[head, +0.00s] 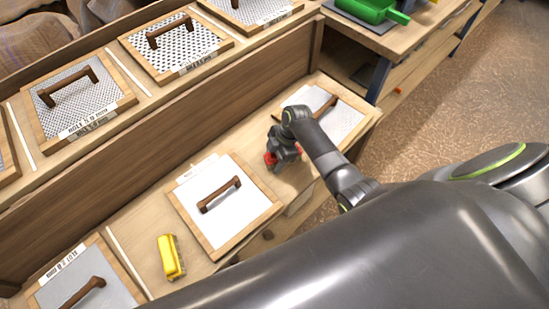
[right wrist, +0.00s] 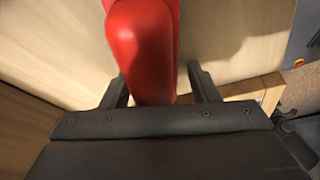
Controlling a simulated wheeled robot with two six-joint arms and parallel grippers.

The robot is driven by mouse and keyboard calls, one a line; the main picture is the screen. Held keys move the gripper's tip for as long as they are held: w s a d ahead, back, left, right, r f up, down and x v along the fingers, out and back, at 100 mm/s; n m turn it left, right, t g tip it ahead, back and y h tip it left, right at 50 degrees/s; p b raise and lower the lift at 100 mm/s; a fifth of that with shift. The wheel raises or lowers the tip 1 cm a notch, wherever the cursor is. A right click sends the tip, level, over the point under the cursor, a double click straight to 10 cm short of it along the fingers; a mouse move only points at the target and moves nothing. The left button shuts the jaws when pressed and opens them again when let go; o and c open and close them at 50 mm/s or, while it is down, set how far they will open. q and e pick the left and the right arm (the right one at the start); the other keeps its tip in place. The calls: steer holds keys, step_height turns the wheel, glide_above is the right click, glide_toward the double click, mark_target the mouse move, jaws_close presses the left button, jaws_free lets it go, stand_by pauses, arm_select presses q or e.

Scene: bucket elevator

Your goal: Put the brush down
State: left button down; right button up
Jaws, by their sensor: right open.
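A red, rounded handle-like thing, which I take to be the brush (right wrist: 142,45), runs between the two dark fingers of my right gripper (right wrist: 162,88) in the right wrist view. The fingers stand apart, with a gap visible at least on the right finger's side. In the head view my right gripper (head: 284,160) points down low over the wooden bench, and red parts of the brush (head: 270,159) show beside it. The gripper hides most of the brush, and I cannot see its bristles. My left gripper is not in view.
A framed white panel with a brown handle (head: 220,228) lies left of the gripper, and another framed panel (head: 345,120) lies to its right. A yellow block-like object (head: 171,257) sits at lower left. A raised shelf (head: 110,150) with several perforated panels runs behind.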

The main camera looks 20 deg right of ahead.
steer(key=shift+s+a+f, duration=0.1)
steer(key=shift+s+f, duration=0.4)
steer(key=shift+s, duration=0.1)
steer(key=shift+r, duration=0.2)
steer(key=v, duration=0.4)
steer(key=p+v, duration=0.1)
steer(key=v, duration=0.3)
steer(key=p+v, duration=0.1)
steer(key=v, duration=0.4)
steer(key=shift+w+r, duration=0.1)
steer(key=shift+w, duration=0.3)
